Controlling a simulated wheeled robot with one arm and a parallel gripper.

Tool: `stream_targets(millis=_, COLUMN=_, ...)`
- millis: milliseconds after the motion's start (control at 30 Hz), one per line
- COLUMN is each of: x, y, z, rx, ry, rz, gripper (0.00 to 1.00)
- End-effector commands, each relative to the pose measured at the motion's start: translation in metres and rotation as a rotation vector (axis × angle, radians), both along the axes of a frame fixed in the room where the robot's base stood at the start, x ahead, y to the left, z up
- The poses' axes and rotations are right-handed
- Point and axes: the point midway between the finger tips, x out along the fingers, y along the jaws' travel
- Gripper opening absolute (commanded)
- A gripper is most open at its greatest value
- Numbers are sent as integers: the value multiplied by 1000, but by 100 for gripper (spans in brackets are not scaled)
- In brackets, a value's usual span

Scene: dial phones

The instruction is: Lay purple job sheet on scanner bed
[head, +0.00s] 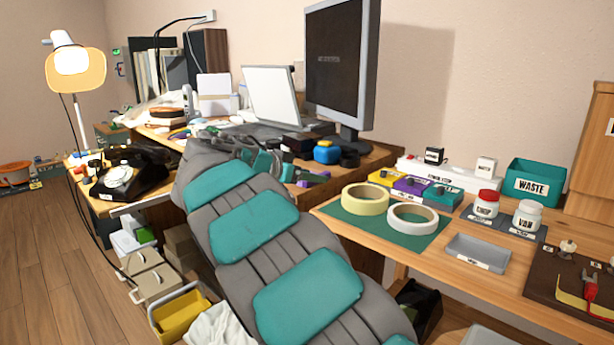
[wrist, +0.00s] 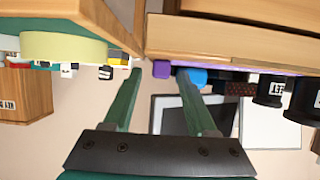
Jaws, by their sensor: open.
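My gripper (wrist: 160,85) shows its two green fingers apart in the wrist view, with nothing between them. In the head view, the end of my arm reaches over the cluttered back desk, and my gripper (head: 262,160) is partly hidden by the arm. A thin purple strip (wrist: 240,68), possibly the purple job sheet edge-on, lies along the desk edge to the right of the fingers in the wrist view. I cannot make out the whole sheet. A flat dark device with a raised white panel (head: 272,95), possibly the scanner, stands beyond my gripper in the head view; its bed is mostly hidden.
A monitor (head: 340,65) stands right of the white panel. A black dial phone (head: 125,172) and a lamp (head: 75,70) are at left. The right table holds tape rolls (head: 365,199), a grey tray (head: 478,253), jars and a green waste bin (head: 535,183).

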Motion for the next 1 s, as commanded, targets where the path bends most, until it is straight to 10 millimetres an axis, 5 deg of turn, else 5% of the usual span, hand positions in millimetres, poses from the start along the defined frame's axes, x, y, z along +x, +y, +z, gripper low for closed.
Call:
stream_targets(millis=367, x=10, y=-8, z=-5, rx=-1, ry=-1, rz=-1, gripper=57)
stream_targets(millis=867, x=10, y=-8, z=-5, rx=0, ry=0, rz=-1, gripper=2)
stream_targets(millis=1000, x=10, y=-8, z=-5, rx=0, ry=0, rz=-1, gripper=0)
